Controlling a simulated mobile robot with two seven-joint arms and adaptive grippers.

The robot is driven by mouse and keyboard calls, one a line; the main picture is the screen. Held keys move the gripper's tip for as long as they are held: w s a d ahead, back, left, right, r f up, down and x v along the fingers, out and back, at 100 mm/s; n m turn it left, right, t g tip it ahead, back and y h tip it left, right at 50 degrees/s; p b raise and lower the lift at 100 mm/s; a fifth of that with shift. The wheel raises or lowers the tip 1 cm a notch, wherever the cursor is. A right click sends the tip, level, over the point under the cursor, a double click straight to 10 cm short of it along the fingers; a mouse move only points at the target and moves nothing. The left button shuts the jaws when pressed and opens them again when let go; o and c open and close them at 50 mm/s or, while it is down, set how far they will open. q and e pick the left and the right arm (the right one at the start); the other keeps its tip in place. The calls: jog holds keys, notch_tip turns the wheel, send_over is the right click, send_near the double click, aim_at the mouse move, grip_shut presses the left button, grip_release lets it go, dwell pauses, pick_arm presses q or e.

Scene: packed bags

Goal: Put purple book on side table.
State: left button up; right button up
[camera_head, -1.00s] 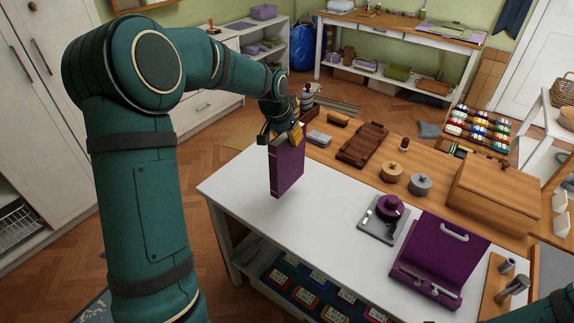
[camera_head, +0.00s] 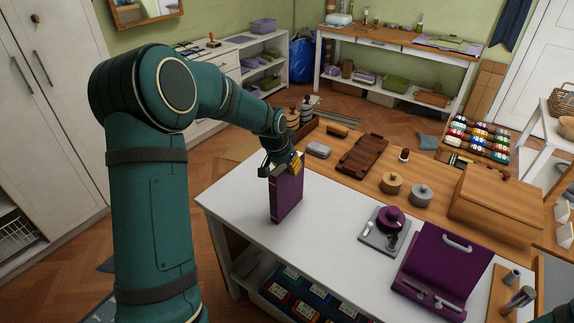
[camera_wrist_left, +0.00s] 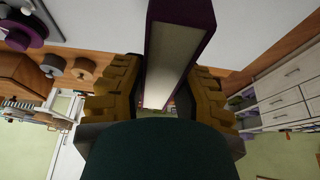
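The purple book (camera_head: 287,197) stands upright at the white-topped table (camera_head: 330,222), near its back left part. Its lower edge is at or just above the top; I cannot tell whether it touches. My left gripper (camera_head: 292,166) is shut on the book's upper end from above. In the left wrist view the book (camera_wrist_left: 207,12), with its pale page edge, lies between the yellow finger pads of the left gripper (camera_wrist_left: 165,98).
A grey tray with a purple pot (camera_head: 390,219) and an open purple case (camera_head: 443,262) occupy the right part of the white top. A wooden table with a brown tray (camera_head: 362,154), lidded jars and a wooden box (camera_head: 497,203) adjoins behind. The front left top is clear.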

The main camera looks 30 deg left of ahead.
pick_arm(q)
jog(key=shift+o, duration=1.1)
jog(key=shift+r, duration=0.15)
jog(key=shift+r, duration=0.35)
jog(key=p+v, duration=0.1)
jog(key=v, duration=1)
jog(key=shift+s+p, duration=0.15)
jog(key=shift+p, duration=0.25)
jog(key=shift+r, duration=0.15)
